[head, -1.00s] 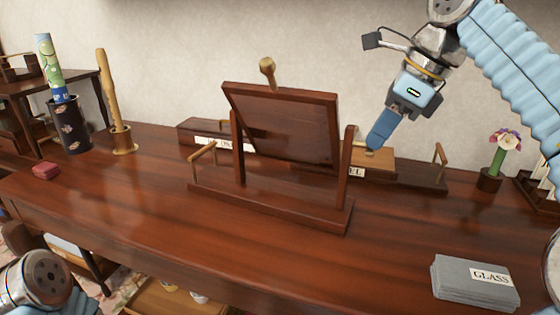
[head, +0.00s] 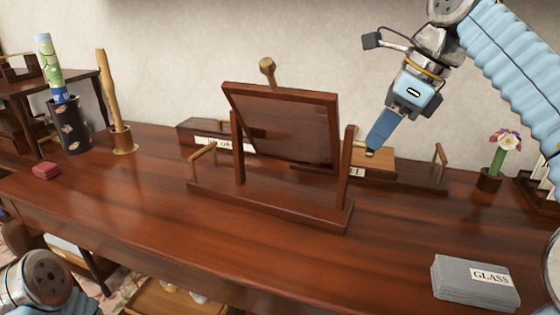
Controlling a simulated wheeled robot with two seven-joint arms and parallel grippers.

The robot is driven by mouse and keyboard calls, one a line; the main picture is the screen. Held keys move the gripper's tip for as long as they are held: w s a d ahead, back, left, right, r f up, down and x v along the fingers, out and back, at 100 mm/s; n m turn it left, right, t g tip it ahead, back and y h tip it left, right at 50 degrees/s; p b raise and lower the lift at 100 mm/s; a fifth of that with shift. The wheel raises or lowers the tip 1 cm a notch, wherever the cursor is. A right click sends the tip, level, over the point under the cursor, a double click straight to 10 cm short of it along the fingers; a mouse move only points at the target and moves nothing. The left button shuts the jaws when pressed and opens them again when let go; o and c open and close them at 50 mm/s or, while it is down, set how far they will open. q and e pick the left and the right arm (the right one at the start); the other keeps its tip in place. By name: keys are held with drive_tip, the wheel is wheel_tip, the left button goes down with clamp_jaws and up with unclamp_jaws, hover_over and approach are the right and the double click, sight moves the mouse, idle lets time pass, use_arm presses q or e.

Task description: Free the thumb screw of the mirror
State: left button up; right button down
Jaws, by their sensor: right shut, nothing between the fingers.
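The mirror (head: 285,125) is a dark wooden panel seen from its back, tilted between two posts on a wooden base (head: 270,205). A small brass-coloured piece (head: 370,152) shows just right of the right post, at my right gripper's tip; I cannot tell whether it is the thumb screw. My right gripper (head: 378,138) is shut and empty, pointing down and left beside the right post. I cannot tell whether it touches the brass piece. My left arm shows at the lower left, but its gripper is out of view.
Labelled wooden boxes (head: 190,131) stand behind the mirror. A brass knob (head: 267,66) rises above it. A flower pot (head: 489,179) and a grey stack marked GLASS (head: 455,283) are at right. A dark vase (head: 70,125) and red block (head: 46,171) are at left.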

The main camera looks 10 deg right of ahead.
drive_tip(key=shift+f, duration=0.15)
drive_tip(key=shift+w, duration=0.1)
drive_tip(key=shift+w+d+p, duration=0.4)
drive_tip(key=shift+w+p, duration=0.1)
drive_tip(key=shift+p, duration=0.05)
drive_tip(key=shift+s+a, duration=0.1)
idle(0.3)
drive_tip(key=shift+s+a, duration=0.25)
drive_tip(key=shift+s, duration=0.15)
